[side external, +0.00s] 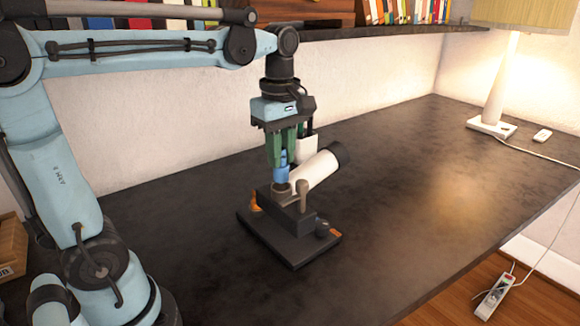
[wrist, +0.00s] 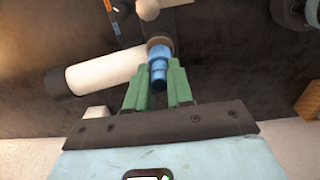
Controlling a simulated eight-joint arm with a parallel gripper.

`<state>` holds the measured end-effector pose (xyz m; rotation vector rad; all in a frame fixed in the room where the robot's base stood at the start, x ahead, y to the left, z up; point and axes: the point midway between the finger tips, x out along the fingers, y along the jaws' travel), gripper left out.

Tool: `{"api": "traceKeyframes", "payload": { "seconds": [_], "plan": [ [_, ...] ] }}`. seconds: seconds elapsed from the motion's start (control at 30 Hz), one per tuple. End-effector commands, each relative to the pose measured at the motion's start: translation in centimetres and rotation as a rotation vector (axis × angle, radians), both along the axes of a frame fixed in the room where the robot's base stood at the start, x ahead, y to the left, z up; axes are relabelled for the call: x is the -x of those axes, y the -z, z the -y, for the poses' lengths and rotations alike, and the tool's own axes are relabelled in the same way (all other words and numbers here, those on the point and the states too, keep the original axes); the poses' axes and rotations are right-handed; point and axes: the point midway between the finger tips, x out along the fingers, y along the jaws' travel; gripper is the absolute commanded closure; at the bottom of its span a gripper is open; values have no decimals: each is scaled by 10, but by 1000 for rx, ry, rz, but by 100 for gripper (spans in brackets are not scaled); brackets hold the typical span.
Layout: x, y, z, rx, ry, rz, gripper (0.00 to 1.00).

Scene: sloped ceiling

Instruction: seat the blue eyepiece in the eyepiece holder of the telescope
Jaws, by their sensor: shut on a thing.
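The telescope has a white tube (side external: 317,171) with a dark end and stands on a black base (side external: 292,247). Its eyepiece holder (side external: 281,190) is a short tan-grey ring at the tube's lower end; it also shows in the wrist view (wrist: 160,42). My gripper (side external: 279,164) points down above the holder, its green fingers shut on the blue eyepiece (side external: 281,175). In the wrist view the eyepiece (wrist: 158,66) lies between the fingertips and in line with the holder. Its lower end is at the holder's mouth; I cannot tell whether it is inside.
A grey upright knob (side external: 303,196) stands right beside the holder. A white container (side external: 308,146) with dark items is behind the gripper.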

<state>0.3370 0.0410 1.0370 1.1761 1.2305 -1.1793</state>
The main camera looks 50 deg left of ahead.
Motion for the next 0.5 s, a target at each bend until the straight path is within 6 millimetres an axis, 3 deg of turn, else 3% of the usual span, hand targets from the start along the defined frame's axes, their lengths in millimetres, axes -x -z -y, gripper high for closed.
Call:
{"api": "traceKeyframes", "payload": {
  "seconds": [0.3,0.5],
  "plan": [
    [0,34,0,0,0,0,100],
    [0,40,0,0,0,0,100]
  ]
}}
